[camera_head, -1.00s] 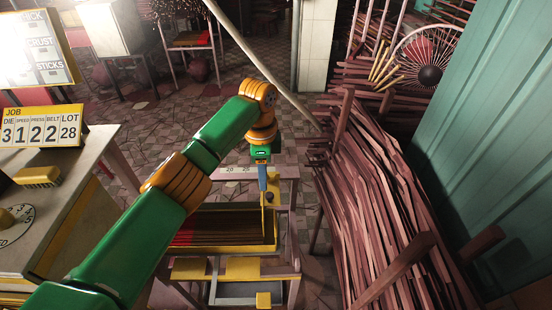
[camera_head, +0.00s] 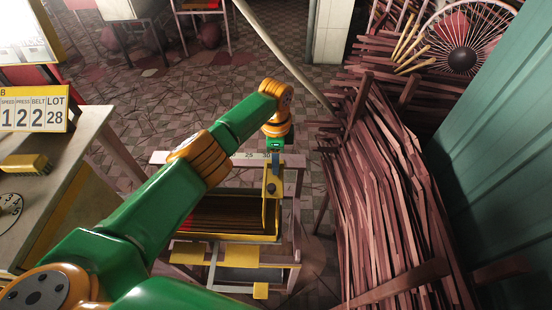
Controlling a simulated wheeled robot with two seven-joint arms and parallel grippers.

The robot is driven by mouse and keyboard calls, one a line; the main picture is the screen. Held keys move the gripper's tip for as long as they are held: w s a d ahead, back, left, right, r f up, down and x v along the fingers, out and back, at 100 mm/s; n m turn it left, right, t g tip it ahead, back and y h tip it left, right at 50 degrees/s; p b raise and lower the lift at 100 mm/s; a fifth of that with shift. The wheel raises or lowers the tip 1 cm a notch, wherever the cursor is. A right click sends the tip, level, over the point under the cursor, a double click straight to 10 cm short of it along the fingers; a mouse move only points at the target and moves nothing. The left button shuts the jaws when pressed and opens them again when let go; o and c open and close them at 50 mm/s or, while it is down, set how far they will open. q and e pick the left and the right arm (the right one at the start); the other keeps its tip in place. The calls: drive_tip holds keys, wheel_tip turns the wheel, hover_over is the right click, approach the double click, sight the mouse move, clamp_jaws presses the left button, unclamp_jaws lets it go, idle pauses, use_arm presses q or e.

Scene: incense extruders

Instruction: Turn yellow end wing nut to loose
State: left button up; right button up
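My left arm reaches from the lower left to a small frame stand in the middle of the view. My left gripper (camera_head: 274,172) points down at the right end of the yellow tray (camera_head: 225,238), over a yellow upright end piece (camera_head: 270,209). A small dark knob (camera_head: 271,188) shows on that end piece, just below the gripper. It may be the wing nut, but its wings are too small to make out. I cannot tell whether the fingers touch it or how wide they are. My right gripper is not in view.
Brown sticks lie in the tray. A numbered scale (camera_head: 246,156) runs along the stand's back rail. A large stack of sticks (camera_head: 385,200) stands close on the right, before a teal wall (camera_head: 500,150). A table with a yellow brush (camera_head: 25,163) is at left.

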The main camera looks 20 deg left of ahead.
use_arm(q)
drive_tip(key=shift+s+r, duration=0.1)
clamp_jaws()
